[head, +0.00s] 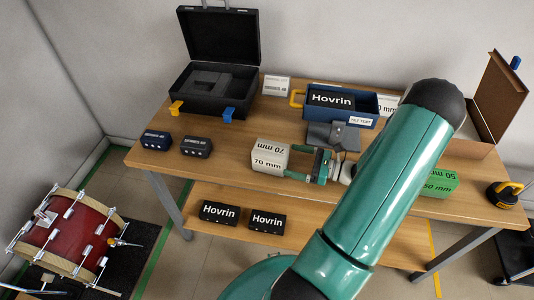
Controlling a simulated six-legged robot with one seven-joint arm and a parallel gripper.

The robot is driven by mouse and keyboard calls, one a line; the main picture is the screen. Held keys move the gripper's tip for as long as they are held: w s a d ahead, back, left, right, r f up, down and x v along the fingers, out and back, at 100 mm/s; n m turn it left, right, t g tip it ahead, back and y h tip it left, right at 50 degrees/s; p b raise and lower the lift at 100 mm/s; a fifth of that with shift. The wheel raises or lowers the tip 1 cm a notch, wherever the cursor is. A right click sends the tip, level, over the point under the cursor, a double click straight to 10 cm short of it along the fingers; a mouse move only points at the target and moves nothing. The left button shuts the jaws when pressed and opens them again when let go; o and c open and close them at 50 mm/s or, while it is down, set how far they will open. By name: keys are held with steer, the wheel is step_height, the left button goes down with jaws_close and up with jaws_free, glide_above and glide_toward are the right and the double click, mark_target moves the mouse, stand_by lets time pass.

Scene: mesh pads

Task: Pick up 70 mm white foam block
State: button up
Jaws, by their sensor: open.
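The white foam block (269,160), printed "70 mm" on its top and front, sits on the wooden table near its front edge, left of the middle. My gripper (289,165) is open and points left, with its fingers at the block's right side. The near finger reaches close to the block's lower right corner. I cannot tell whether the fingers touch the block or how far they reach around it. My teal arm covers the table to the right.
Dark boxes (197,147) stand left of the block. Behind are an open black case (205,105), a blue bin (352,117) and a grey cloth-like item (322,136). A green "50 mm" block (440,183) is partly behind my arm. Black Hovrin boxes (267,221) lie on the lower shelf.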

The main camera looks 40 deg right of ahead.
mark_target(273, 155)
steer(key=shift+x, duration=0.75)
steer(key=shift+w+a, duration=0.3)
steer(key=shift+w, duration=0.15)
steer(key=x, duration=0.5)
steer(key=shift+w, duration=0.15)
steer(key=shift+c, duration=0.2)
steer(key=c, duration=1)
